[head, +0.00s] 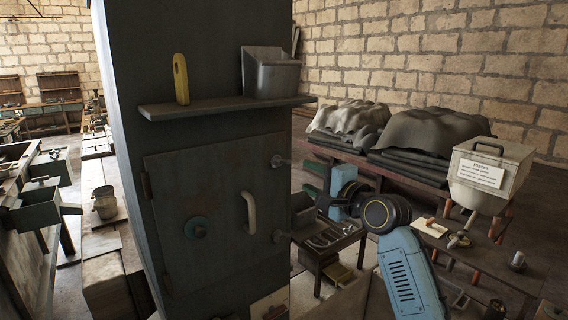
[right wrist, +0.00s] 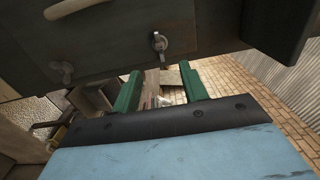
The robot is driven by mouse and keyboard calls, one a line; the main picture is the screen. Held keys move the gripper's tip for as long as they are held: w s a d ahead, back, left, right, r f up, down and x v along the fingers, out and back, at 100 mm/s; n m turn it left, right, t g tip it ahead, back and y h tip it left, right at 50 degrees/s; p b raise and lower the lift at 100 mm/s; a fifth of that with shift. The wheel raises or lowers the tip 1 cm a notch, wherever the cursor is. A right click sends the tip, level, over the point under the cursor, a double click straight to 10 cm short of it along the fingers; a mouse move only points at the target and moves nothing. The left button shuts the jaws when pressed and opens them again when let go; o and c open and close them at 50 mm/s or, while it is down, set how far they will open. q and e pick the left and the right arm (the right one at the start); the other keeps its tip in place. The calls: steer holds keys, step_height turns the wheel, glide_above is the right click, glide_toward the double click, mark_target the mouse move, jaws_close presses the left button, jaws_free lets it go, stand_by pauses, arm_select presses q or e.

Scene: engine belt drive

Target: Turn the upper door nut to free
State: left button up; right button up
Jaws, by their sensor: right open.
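The upper door nut (head: 280,161) is a small grey wing-like fastener at the right edge of the dark metal door (head: 215,215). In the right wrist view the same nut (right wrist: 159,43) lies ahead of the fingertips, roughly centred across the gap and apart from them. My right gripper (head: 307,179) has green fingers and is to the right of the upper nut. In the wrist view my right gripper (right wrist: 159,75) is open and empty. The lower door nut (head: 279,236) is further down the same edge and shows left in the wrist view (right wrist: 65,70). My left gripper is not in view.
A low tool table (head: 330,240) stands behind my right arm.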

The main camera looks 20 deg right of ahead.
mark_target(280, 163)
steer(key=p+x, duration=0.1)
steer(key=x, duration=1)
steer(key=shift+p, duration=0.35)
jaws_close()
